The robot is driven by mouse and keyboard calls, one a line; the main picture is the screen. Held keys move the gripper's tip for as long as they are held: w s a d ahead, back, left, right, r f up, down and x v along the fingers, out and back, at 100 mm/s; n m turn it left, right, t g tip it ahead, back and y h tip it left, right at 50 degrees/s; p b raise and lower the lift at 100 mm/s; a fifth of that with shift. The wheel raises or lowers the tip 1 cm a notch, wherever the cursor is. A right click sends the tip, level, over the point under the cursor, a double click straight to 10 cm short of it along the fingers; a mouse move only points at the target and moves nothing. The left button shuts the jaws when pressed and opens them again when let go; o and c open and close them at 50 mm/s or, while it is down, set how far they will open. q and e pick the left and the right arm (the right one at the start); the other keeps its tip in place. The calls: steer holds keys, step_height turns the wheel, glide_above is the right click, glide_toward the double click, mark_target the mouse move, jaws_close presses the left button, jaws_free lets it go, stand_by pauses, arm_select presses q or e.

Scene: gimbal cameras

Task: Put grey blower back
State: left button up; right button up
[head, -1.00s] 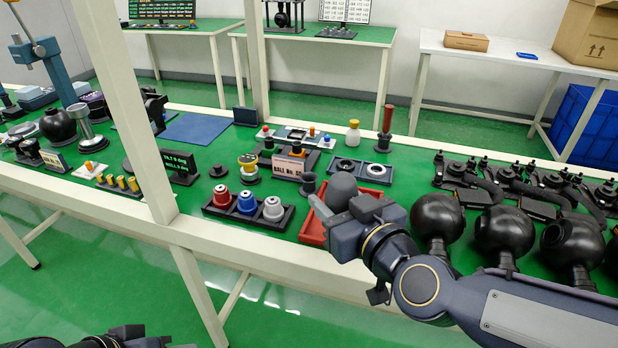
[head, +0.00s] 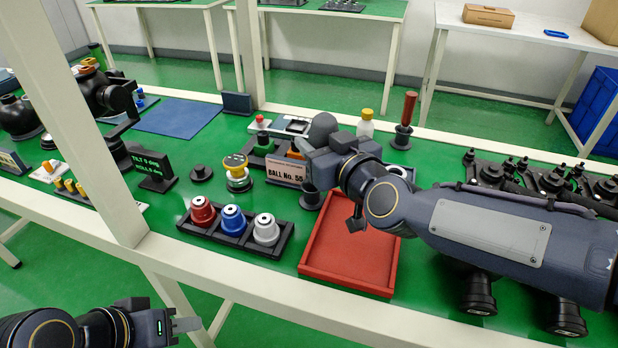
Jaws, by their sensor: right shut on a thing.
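The grey blower (head: 322,130) shows as a dark grey rounded bulb at the tip of my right gripper (head: 322,148). My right gripper is shut on it and holds it over the bench, behind the "BALL No. 55" sign (head: 285,173). The gripper and wrist hide the blower's lower part. The red tray (head: 345,285) lies in front, and the part of it I can see is empty. A small dark cup (head: 311,196) stands between the sign and the tray. My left gripper (head: 187,325) is low at the left, away from the bench items; its finger gap is unclear.
A black rack (head: 238,240) with red, blue and white-topped pots stands left of the tray. A yellow-topped bottle (head: 366,125) and a red-handled tool (head: 407,115) stand behind my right wrist. A white frame post (head: 85,130) rises at the left.

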steer(key=shift+w+a+f+b, duration=0.35)
steer(key=shift+w+f+b, duration=0.55)
steer(key=shift+f, duration=0.65)
steer(key=shift+w+a+f+b, duration=0.3)
steer(key=shift+w+f+b, duration=0.5)
steer(key=shift+f, duration=0.75)
steer(key=shift+w+a+f+b, duration=0.35)
steer(key=shift+w+f+b, duration=0.3)
steer(key=shift+w+f, duration=0.7)
steer(key=shift+s+f, duration=0.25)
steer(key=shift+f, duration=0.05)
steer(key=o, duration=0.4)
steer(key=shift+f, duration=0.1)
steer(key=o, duration=0.5)
